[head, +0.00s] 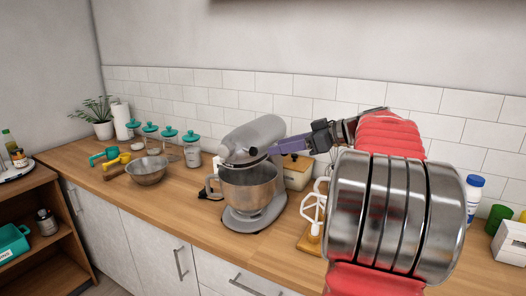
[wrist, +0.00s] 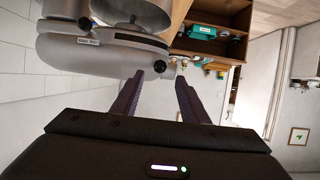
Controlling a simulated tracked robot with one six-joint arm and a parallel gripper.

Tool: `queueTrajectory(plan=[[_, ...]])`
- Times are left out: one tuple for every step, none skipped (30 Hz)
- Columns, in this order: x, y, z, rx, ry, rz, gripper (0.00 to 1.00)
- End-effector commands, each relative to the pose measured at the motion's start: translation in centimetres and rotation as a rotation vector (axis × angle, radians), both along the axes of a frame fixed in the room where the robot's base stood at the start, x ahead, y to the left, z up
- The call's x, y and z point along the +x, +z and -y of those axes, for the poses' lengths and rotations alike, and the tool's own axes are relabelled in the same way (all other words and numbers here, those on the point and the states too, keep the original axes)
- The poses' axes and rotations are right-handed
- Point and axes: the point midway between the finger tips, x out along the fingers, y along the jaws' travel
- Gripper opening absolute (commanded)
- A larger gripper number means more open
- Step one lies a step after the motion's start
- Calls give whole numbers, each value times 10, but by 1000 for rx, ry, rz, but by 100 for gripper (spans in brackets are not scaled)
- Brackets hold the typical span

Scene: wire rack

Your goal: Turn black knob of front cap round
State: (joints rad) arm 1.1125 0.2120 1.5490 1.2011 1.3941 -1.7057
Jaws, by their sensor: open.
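The grey stand mixer (head: 262,135) stands on the counter with its metal bowl (head: 250,185) under its head. In the wrist view the mixer head (wrist: 85,58) is at the upper left, turned over in the picture. A small dark knob (wrist: 172,60) shows at its right end, by my fingertips; this looks like the front cap's black knob. My gripper (wrist: 171,73) is open, with the knob in line with the gap between its purple fingers. I cannot tell whether they touch it. In the head view my gripper (head: 268,152) reaches to the mixer head from the right and the knob is hard to make out.
A second black knob (wrist: 85,22) is on the mixer's side. A loose metal bowl (head: 147,171) and teal-lidded jars (head: 192,152) are to the left.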

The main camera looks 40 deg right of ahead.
Motion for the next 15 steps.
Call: queueTrajectory(plan=[[7,-4,-3,2,2,-1,40],[12,-5,-5,2,2,-1,40],[17,-8,-7,2,3,-1,40],[21,-10,-8,2,2,-1,40],[25,-11,-9,2,1,-1,40],[30,-14,-12,2,2,-1,40],[34,-15,-13,2,2,-1,40],[38,-17,-14,2,1,-1,40],[43,-19,-16,2,2,-2,40],[47,-21,-18,2,2,-2,40],[50,-22,-19,2,2,-2,40],[54,-24,-20,1,1,-1,40],[57,-26,-21,1,1,-2,40],[60,-27,-22,1,1,-2,40],[62,-28,-23,2,1,-1,40]])
